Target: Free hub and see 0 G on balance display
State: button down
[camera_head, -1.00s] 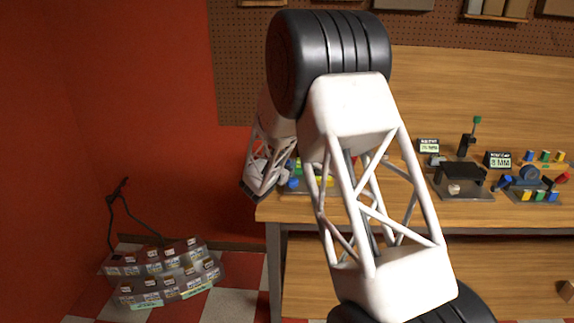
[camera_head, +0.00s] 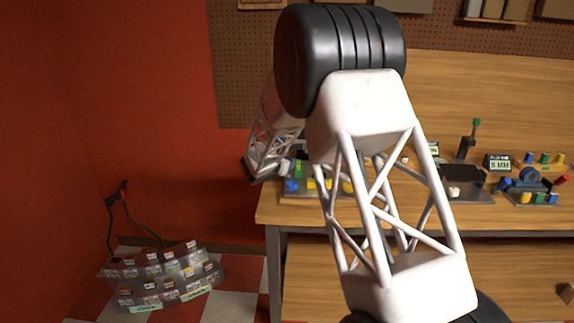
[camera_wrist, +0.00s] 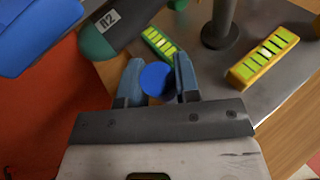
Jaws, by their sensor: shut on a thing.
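In the wrist view my gripper (camera_wrist: 159,62) has its two grey-blue fingers on either side of a round blue knob (camera_wrist: 157,79) and is shut on it. In the head view the fingertips are hard to make out at the left end of the bench. A small display (camera_head: 497,161) stands at the right of the bench; its text is too small to read surely. Another display (camera_head: 433,148) is partly hidden by my arm. I cannot tell which part is the hub.
A green slotted bar (camera_wrist: 158,44), a yellow slotted bar (camera_wrist: 263,62) and a dark post (camera_wrist: 220,32) stand on the grey plate. A blue block (camera_wrist: 35,30) fills the top left. A black stand (camera_head: 463,180) is on the bench (camera_head: 400,210). A labelled rack (camera_head: 165,275) is on the floor.

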jog(key=shift+w+n+g+y, duration=0.3)
jog(key=shift+w+n+g, duration=0.3)
jog(key=shift+w+g, duration=0.75)
jog(key=shift+s+g, duration=0.15)
jog(key=shift+g, duration=0.1)
jog(key=c, duration=0.8)
grip_release()
jog(key=shift+c, duration=0.2)
jog(key=shift+s+r, duration=0.1)
jog(key=v, duration=0.7)
jog(key=shift+s+a, duration=0.15)
jog(key=shift+r, duration=0.15)
jog(key=shift+c, duration=0.2)
